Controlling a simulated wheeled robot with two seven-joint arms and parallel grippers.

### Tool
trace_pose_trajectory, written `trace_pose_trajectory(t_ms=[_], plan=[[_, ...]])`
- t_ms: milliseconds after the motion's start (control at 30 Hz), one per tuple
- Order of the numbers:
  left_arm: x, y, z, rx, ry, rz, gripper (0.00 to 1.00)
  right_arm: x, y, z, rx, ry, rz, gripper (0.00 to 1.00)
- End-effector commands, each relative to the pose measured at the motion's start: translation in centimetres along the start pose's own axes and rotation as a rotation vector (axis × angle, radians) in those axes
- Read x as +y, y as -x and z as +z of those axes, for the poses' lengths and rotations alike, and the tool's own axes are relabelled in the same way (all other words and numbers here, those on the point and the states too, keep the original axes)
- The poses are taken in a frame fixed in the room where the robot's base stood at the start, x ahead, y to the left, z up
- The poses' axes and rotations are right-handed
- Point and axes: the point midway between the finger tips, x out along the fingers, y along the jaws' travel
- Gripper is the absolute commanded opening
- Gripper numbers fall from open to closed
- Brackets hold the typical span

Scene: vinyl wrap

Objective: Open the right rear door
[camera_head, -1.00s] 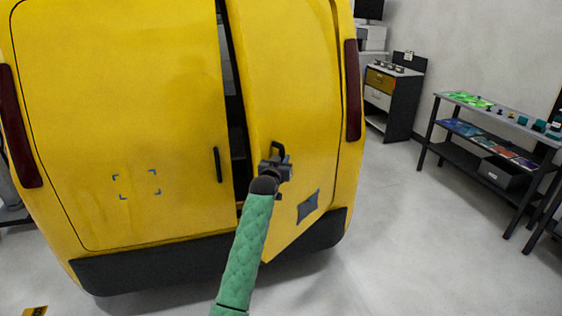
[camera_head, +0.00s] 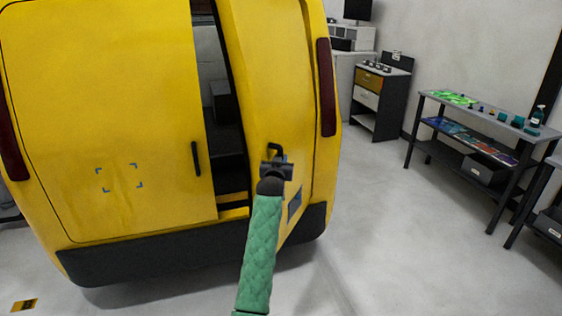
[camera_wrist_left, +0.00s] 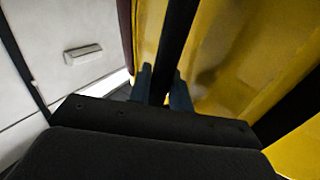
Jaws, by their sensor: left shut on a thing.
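The yellow van's right rear door (camera_head: 268,75) stands partly open, with a dark gap along its left edge through which the van's interior shows. My left gripper (camera_head: 276,160) is at this door's black handle (camera_head: 275,149), at the end of the green-sleeved arm. In the left wrist view the two fingers (camera_wrist_left: 162,88) are closed on the dark handle bar (camera_wrist_left: 177,40), with the yellow door panel (camera_wrist_left: 225,60) behind. The left rear door (camera_head: 110,110) is shut and has its own black handle (camera_head: 196,158). My right gripper is in neither view.
The van's dark bumper (camera_head: 150,250) runs below the doors. A drawer cabinet (camera_head: 380,95) stands behind on the right. A metal shelf table (camera_head: 478,112) with small items is at the right. Grey floor (camera_head: 390,240) is clear between van and table.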

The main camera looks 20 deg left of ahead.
Motion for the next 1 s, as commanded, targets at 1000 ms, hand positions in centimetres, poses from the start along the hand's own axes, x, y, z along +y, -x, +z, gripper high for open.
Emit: trace_pose_trajectory(t_ms=[1000], plan=[[0.1, 2.2, 0.3, 0.003, 0.000, -0.003, 0.27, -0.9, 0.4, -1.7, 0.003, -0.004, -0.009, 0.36]])
